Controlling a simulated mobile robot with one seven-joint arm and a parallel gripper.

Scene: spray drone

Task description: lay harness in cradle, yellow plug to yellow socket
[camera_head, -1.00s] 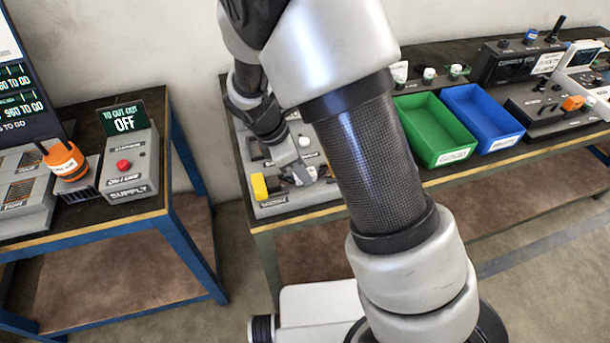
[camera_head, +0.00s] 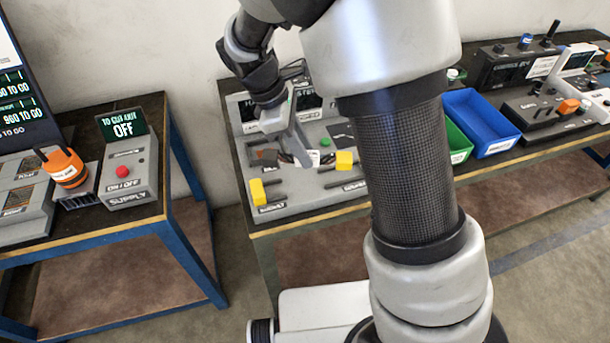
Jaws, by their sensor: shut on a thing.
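My gripper (camera_head: 303,158) points down over the grey harness station (camera_head: 325,198) on the middle bench. It is shut on the harness, a short dark cable bundle with a white label (camera_head: 314,157). A yellow block at the harness's right end looks like its yellow plug (camera_head: 344,160); a dark brown block (camera_head: 266,158) is at the left end. Another yellow block, apparently the yellow socket (camera_head: 258,190), sits at the station's front left, so the yellow plug is on the opposite side from it. Dark slots of the cradle (camera_head: 345,185) show below. I cannot tell whether the harness touches the station.
My own arm hides the station's right side and part of the green bin (camera_head: 459,143). A blue bin (camera_head: 482,118) stands right of it. On the left bench are a supply box (camera_head: 130,170) with a red button and an orange item (camera_head: 64,167). A gap separates the benches.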

